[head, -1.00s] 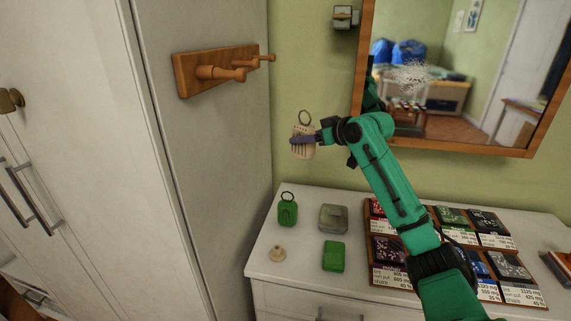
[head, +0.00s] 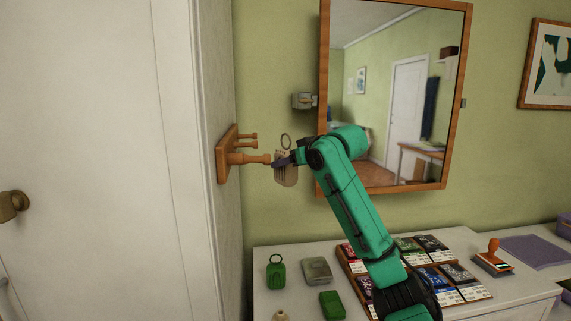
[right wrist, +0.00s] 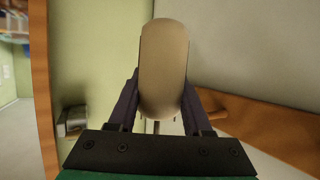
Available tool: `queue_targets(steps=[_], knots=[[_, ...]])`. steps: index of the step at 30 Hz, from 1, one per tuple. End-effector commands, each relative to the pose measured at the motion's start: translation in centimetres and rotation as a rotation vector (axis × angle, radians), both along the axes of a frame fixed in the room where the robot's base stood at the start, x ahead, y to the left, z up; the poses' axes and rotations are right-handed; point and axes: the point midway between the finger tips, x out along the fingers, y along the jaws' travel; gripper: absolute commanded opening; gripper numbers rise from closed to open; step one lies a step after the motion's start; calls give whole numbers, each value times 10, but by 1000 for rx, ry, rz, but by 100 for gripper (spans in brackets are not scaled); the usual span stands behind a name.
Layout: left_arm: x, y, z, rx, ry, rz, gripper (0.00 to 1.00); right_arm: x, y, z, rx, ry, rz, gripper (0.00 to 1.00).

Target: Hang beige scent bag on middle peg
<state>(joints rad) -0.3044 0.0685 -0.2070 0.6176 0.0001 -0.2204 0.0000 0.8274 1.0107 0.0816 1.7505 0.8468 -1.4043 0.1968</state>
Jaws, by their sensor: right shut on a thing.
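The beige scent bag (head: 289,175) hangs upright in my right gripper (head: 281,162), its metal ring (head: 286,141) standing free above it. In the right wrist view the bag (right wrist: 163,70) sits between the two fingers of the gripper (right wrist: 160,105), which are shut on it. The wooden peg rack (head: 225,165) is on the side of the white cabinet. Its nearest peg (head: 252,159) points right and its tip appears beside the bag; I cannot tell if they touch. Farther pegs (head: 247,136) partly overlap behind it. My left gripper is out of view.
A wood-framed mirror (head: 400,90) hangs behind my right arm, with a small metal wall box (head: 303,101) beside it. Below, the white dresser (head: 300,250) carries a green tag with a ring (head: 276,273), a grey tin (head: 316,270), a green box (head: 331,305) and several display cards.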

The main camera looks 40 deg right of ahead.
Motion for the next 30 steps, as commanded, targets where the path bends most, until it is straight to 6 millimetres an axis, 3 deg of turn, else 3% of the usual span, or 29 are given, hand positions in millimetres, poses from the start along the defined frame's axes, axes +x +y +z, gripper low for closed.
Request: queue_targets(steps=[7, 21, 30], knots=[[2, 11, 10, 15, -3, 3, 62, 11, 14, 0, 0, 2, 2, 0], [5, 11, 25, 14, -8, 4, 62, 31, 40, -3, 0, 1, 2, 0], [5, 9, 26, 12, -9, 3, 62, 34, 44, -4, 0, 0, 2, 0]])
